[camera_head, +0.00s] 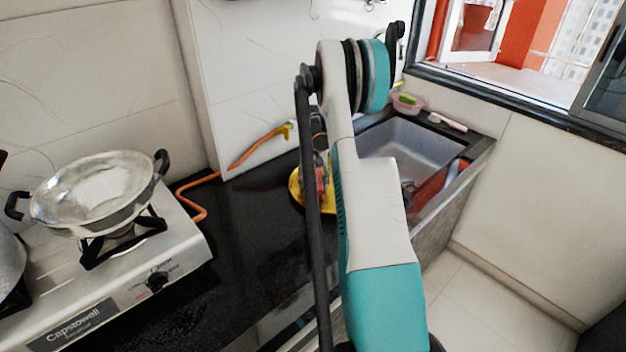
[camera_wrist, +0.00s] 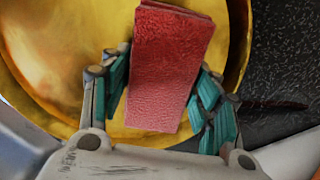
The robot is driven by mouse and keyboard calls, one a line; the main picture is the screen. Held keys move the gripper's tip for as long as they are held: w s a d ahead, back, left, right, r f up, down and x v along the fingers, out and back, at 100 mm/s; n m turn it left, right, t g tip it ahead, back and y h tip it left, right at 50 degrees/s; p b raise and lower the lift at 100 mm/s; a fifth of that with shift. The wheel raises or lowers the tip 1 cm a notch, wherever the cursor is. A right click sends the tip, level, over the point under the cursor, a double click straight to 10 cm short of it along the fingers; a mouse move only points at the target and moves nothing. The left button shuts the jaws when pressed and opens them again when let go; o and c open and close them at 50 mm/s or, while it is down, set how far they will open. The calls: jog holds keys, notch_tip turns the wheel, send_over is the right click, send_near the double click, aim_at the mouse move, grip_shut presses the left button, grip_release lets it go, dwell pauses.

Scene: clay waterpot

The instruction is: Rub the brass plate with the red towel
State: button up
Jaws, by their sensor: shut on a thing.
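The brass plate (camera_wrist: 45,50) fills the upper left of the wrist view, a round golden dish with a raised rim. In the head view the brass plate (camera_head: 296,187) lies on the black counter beside the sink, mostly hidden behind my arm. The red towel (camera_wrist: 170,70) is a folded, textured block between the fingers of my gripper (camera_wrist: 160,82). My gripper is shut on it, over the plate. A small part of the towel (camera_head: 321,178) shows in the head view. Whether the towel touches the plate cannot be told.
A gas stove (camera_head: 150,270) with a metal pan (camera_head: 95,190) stands at the left, with an orange hose (camera_head: 205,182) behind. The sink (camera_head: 410,150) is right of the plate, with a pink bowl (camera_head: 407,103) at its back. The black counter (camera_head: 245,240) in front is clear.

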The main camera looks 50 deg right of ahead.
jog(key=shift+w+a+f, duration=0.1)
jog(key=shift+a, duration=0.8)
jog(key=shift+r, duration=0.25)
notch_tip(320, 180, up, 3)
jog(key=shift+r+p, duration=0.2)
jog(key=shift+p, duration=0.5)
jog(key=shift+r+p, duration=1.05)
jog(key=shift+r, duration=1.15)
